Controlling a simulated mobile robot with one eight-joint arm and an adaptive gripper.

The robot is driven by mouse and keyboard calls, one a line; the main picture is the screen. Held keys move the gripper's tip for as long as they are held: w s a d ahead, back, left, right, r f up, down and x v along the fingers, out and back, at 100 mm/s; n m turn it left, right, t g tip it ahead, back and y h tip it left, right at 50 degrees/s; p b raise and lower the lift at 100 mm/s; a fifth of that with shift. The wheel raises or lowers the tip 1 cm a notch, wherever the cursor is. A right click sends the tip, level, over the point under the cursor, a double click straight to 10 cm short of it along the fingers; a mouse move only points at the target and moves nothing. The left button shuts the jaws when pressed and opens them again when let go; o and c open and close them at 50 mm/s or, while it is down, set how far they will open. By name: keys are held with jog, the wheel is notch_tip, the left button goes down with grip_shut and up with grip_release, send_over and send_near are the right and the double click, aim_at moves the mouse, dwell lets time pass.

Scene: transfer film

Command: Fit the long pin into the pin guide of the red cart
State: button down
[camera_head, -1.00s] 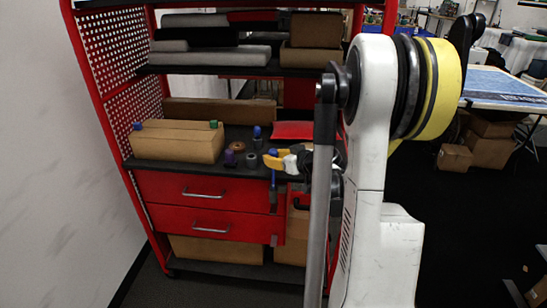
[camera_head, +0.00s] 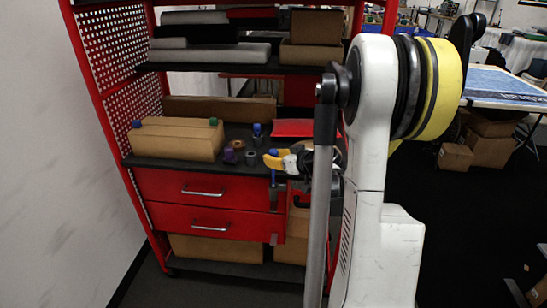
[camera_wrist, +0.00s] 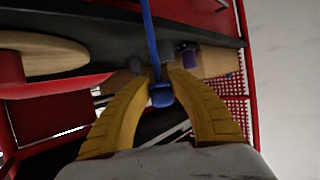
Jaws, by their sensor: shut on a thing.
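My gripper (camera_head: 274,160) has yellow fingers and is at the front edge of the red cart's work shelf. In the wrist view, the fingers (camera_wrist: 162,98) are shut around the blue head of the long pin (camera_wrist: 161,96). The pin's blue shaft runs up out of the picture there. In the head view, the blue pin (camera_head: 273,180) hangs about upright at the right end of the drawers. A grey piece (camera_head: 274,239), perhaps part of the pin guide, shows below it by the lower drawer. I cannot tell whether the pin is inside the guide.
The red cart's drawers (camera_head: 160,184) are closed. On the shelf are a cardboard box (camera_head: 175,139), a purple piece (camera_head: 230,155), a grey ring-like piece (camera_head: 251,158) and a blue-topped piece (camera_head: 257,130). A perforated side panel (camera_head: 104,45) stands left. My arm blocks the cart's right side.

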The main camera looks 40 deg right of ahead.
jog(key=shift+f+b, duration=1.8)
jog(key=shift+f, duration=0.3)
jog(key=shift+f+b, duration=0.5)
jog(key=shift+f, duration=0.95)
jog(key=c, duration=1.2)
grip_release()
jog(key=shift+o, duration=0.2)
jog(key=v, duration=1.2)
jog(key=shift+a, duration=0.1)
